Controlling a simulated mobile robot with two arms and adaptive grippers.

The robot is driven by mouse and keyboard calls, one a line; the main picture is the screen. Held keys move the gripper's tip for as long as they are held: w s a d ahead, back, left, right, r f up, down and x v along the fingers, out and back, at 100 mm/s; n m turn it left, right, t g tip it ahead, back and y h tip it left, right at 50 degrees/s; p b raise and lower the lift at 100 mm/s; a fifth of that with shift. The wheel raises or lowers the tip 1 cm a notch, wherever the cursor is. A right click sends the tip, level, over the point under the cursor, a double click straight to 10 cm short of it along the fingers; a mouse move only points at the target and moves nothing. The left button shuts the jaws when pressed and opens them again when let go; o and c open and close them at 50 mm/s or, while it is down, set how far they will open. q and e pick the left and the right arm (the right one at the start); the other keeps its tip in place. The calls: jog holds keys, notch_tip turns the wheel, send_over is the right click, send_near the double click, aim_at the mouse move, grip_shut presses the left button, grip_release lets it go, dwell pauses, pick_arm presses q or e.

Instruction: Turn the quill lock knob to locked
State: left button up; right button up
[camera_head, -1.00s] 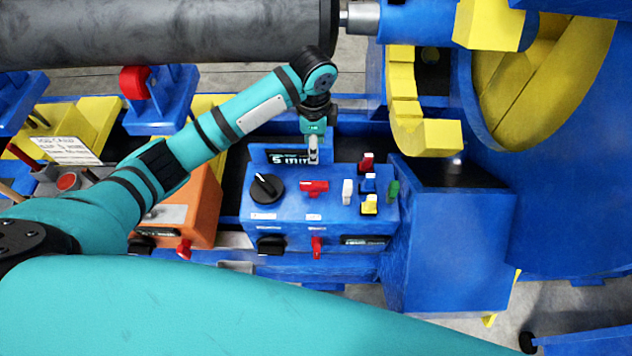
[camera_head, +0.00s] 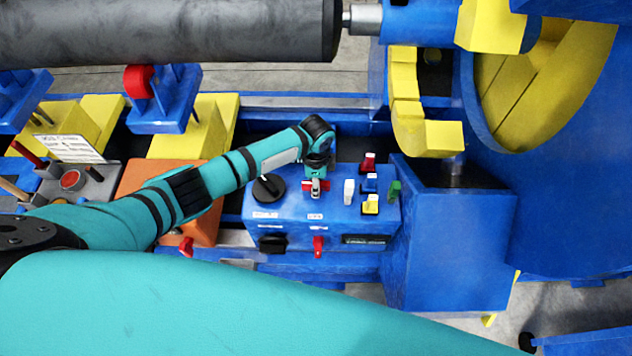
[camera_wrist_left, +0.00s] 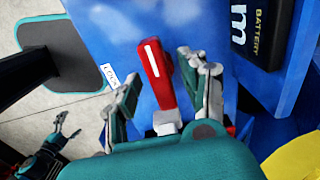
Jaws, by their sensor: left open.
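The red knob (camera_head: 307,186) that I take for the quill lock knob is on top of the blue control box (camera_head: 331,239). Its label (camera_head: 315,217) is too small to read. In the left wrist view the knob (camera_wrist_left: 156,74) is a red bar with a white line, lying crosswise in the head view. My left gripper (camera_head: 316,190) is over it and hides its middle. In the left wrist view my left gripper (camera_wrist_left: 165,85) is open, one finger each side of the knob, with gaps visible. My right gripper (camera_wrist_left: 68,124) is small at lower left there, fingers apart.
Close to the knob stand a black dial (camera_head: 268,188), a white lever (camera_head: 348,191) and red (camera_head: 368,162), blue (camera_head: 370,184), yellow (camera_head: 370,204) and green (camera_head: 394,190) switches. A blue block (camera_head: 455,245) is to the right.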

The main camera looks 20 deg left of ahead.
pick_arm(q)
jog(key=shift+f, duration=0.2)
grip_shut()
jog(key=shift+m, duration=0.3)
jog(key=m, duration=0.2)
jog(key=shift+m, duration=0.3)
jog(key=m+b, duration=0.1)
jog(key=m, duration=0.4)
jog(key=m+b, duration=0.1)
jog(key=m, duration=0.4)
jog(key=shift+w+m, duration=0.1)
jog(key=shift+m, duration=0.3)
jog(key=shift+m+b, duration=0.6)
jog(key=shift+m, duration=1.3)
